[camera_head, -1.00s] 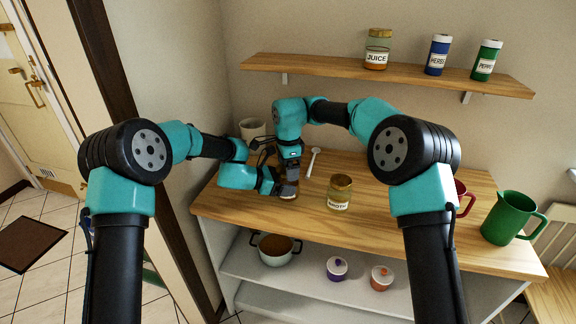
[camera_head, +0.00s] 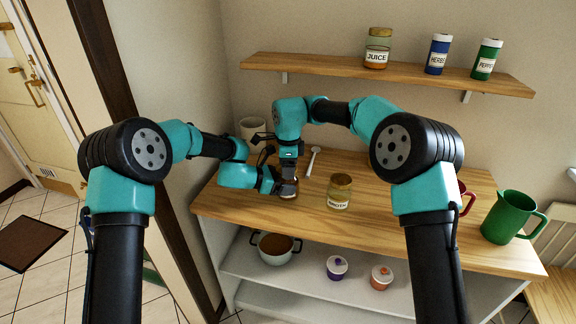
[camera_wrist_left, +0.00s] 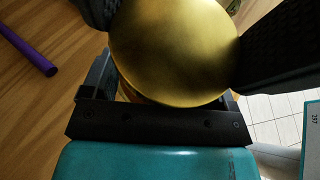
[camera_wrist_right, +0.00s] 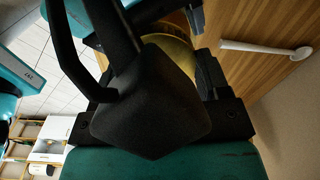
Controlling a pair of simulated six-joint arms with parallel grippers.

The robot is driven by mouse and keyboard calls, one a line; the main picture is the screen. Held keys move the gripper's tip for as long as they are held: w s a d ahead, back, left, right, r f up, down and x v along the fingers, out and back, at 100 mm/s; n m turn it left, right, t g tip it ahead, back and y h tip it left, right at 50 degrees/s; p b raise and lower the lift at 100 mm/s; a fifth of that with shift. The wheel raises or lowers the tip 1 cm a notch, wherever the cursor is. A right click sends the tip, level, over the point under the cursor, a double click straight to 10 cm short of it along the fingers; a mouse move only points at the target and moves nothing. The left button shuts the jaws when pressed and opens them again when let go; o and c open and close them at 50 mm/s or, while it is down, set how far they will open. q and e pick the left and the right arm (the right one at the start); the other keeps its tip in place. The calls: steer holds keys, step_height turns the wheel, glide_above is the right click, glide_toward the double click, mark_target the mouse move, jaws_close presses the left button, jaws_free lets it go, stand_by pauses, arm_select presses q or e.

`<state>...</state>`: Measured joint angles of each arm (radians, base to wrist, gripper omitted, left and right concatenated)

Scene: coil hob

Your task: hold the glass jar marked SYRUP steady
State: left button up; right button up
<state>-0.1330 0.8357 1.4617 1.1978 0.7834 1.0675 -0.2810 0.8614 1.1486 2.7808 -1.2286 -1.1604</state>
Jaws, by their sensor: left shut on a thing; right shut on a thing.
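A glass jar with amber contents (camera_head: 288,196) stands on the wooden counter, mostly hidden by my grippers. Its label is out of sight, so I cannot read its mark. Its round gold lid (camera_wrist_left: 175,50) fills the middle of the left wrist view, and part of it shows in the right wrist view (camera_wrist_right: 175,47). My left gripper (camera_head: 279,188) comes in from the left and is shut on the jar below the lid. My right gripper (camera_head: 289,183) comes down from above and is shut on the lid.
A gold-lidded jar, apparently marked BROTH (camera_head: 339,192), stands just right. A white spoon (camera_head: 313,160) and a pale cup (camera_head: 252,128) lie behind. A red mug (camera_head: 466,199) and green jug (camera_head: 509,217) are at the right. The wall shelf (camera_head: 330,72) holds a JUICE jar (camera_head: 377,48).

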steer(key=o, duration=1)
steer(key=shift+r, duration=0.1)
steer(key=shift+a+r, duration=0.15)
steer(key=shift+r, duration=2)
steer(key=shift+o, duration=0.4)
steer(key=shift+r, duration=0.1)
steer(key=r+n, duration=0.2)
steer(key=r, duration=0.1)
steer(key=r+n, duration=0.3)
steer(key=r, duration=0.1)
steer(key=shift+w+r, duration=0.15)
steer(key=shift+w, duration=0.05)
